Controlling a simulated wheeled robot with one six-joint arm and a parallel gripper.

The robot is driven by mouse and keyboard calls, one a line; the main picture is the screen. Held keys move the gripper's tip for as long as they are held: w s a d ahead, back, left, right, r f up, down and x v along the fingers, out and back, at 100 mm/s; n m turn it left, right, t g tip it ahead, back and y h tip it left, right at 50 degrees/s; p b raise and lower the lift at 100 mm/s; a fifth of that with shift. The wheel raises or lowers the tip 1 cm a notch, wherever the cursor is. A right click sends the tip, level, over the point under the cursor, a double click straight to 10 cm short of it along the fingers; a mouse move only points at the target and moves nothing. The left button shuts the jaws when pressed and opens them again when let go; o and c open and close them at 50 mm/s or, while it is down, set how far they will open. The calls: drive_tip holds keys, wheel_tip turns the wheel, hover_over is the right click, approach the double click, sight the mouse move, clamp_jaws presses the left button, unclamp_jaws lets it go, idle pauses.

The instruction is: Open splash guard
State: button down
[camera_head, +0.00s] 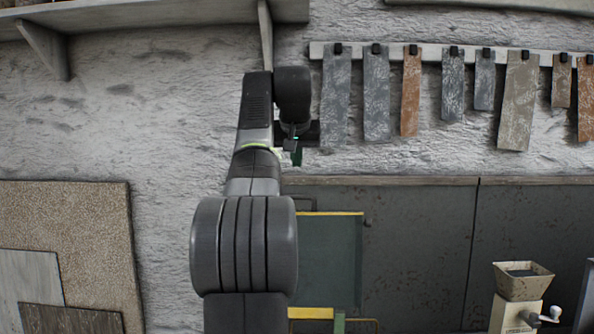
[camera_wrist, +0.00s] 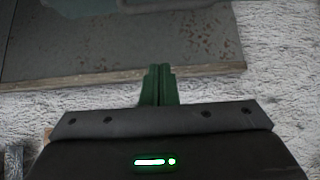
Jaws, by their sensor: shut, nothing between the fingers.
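A dark green panel (camera_head: 332,258) with a yellow strip along its top edge stands low in the middle of the head view, in front of the dark wall boards; it looks like the splash guard. My arm hides its left part. My gripper (camera_head: 297,158) is above the panel and apart from it, partly hidden by my own wrist. In the wrist view, its green fingers (camera_wrist: 160,72) are shut together with nothing between them. They show against the wooden top edge of the dark boards. A blurred grey-green edge crosses the top of that view; I cannot tell if it is the guard.
Dark speckled boards (camera_head: 420,250) with a wooden top edge line the wall. A hopper-topped grinder (camera_head: 520,285) with a crank stands at lower right. Hanging sample strips (camera_head: 410,90) fill the upper right. Textured boards (camera_head: 75,240) lean at left. A shelf (camera_head: 140,15) juts out above.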

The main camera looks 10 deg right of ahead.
sight(297, 197)
drive_tip(key=x, duration=0.9)
drive_tip(key=shift+w, duration=0.1)
drive_tip(key=s, duration=0.3)
drive_tip(key=shift+a+f, duration=0.35)
drive_tip(key=shift+f, duration=0.05)
drive_tip(key=shift+s+f+b, duration=0.15)
drive_tip(key=shift+s+b, duration=0.1)
drive_tip(key=shift+b, duration=0.05)
drive_tip(key=shift+f, duration=0.2)
drive_tip(key=shift+s+a, duration=0.1)
drive_tip(key=shift+s, duration=0.05)
drive_tip(key=shift+s, duration=0.1)
